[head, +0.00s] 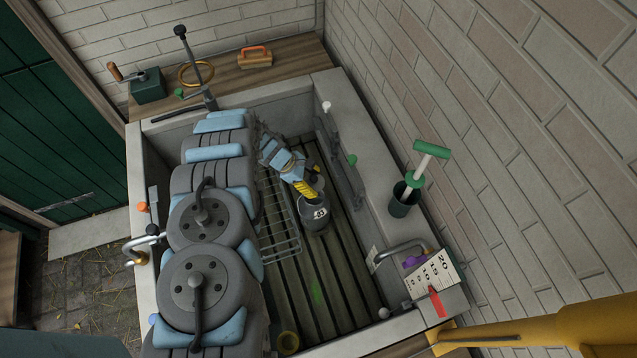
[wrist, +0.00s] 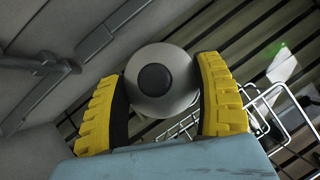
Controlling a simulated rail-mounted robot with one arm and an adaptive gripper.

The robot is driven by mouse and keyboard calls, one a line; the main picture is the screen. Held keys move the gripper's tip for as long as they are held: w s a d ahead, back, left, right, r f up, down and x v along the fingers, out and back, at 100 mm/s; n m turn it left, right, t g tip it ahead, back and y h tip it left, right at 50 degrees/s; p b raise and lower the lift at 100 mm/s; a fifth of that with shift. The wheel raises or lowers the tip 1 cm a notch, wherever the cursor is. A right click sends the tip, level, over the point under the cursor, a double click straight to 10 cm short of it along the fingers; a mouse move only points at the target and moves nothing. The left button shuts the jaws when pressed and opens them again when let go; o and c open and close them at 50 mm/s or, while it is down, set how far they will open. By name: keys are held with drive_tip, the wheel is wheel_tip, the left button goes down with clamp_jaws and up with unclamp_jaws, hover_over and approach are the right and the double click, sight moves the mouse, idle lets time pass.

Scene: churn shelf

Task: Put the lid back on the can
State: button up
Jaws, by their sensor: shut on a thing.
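My gripper (head: 309,192) reaches down into the stone trough and has its yellow fingers on either side of a round grey lid with a black knob (wrist: 155,78), seen from above in the wrist view. The small grey can (head: 315,216), with a pale mark on its side, stands upright on the slatted floor right under my fingers in the head view. My fingers hide the can's top there. I cannot tell whether the lid touches the can or is seated on it.
The trough wall (head: 370,215) and a bracket close off the right. Slatted floor (head: 335,280) in front is mostly clear. A green-handled tool (head: 425,165) stands in a cup on the right ledge.

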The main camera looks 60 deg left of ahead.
drive_tip(key=shift+f+b, duration=1.95)
drive_tip(key=shift+f, duration=0.8)
drive_tip(key=shift+f+b, duration=0.35)
drive_tip(key=shift+f, duration=0.45)
drive_tip(key=shift+f+b, duration=0.55)
drive_tip(key=shift+f, duration=0.2)
drive_tip(key=shift+f, duration=0.2)
